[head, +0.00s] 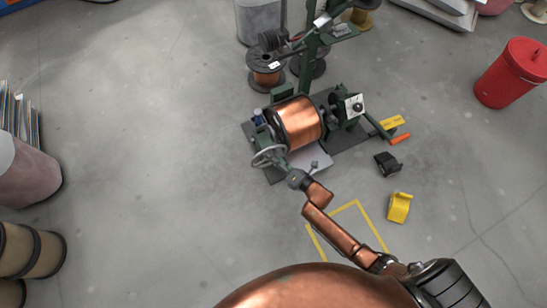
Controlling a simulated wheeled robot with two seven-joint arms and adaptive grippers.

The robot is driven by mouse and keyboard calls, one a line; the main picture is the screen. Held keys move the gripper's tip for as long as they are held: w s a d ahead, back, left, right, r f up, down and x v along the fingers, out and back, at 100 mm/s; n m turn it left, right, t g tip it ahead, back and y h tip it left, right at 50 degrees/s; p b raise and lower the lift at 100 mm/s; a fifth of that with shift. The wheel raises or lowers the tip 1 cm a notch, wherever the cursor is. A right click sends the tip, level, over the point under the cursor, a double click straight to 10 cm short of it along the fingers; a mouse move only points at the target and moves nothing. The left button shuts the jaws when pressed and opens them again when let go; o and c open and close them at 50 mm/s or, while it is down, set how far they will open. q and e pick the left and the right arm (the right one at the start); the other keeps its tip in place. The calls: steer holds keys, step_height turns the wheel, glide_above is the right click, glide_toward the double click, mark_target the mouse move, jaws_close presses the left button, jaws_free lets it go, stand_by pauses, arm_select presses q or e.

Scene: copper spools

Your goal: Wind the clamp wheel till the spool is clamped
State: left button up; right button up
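The copper spool (299,122) sits in the green winding machine (262,134), lying on its side between the machine's two end supports. The clamp wheel (259,161), a thin grey ring, is at the machine's near left end, by the spool's left flange. My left gripper is out of view.
An orange-handled crank (399,139) sticks out at the machine's right. A black tool (387,164) and a yellow tape dispenser (398,207) lie on the floor. A red bin (512,75) stands at the right. The floor left of the machine is clear.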

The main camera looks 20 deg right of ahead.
steer(key=shift+c, duration=0.2)
jaws_close()
stand_by(0.4)
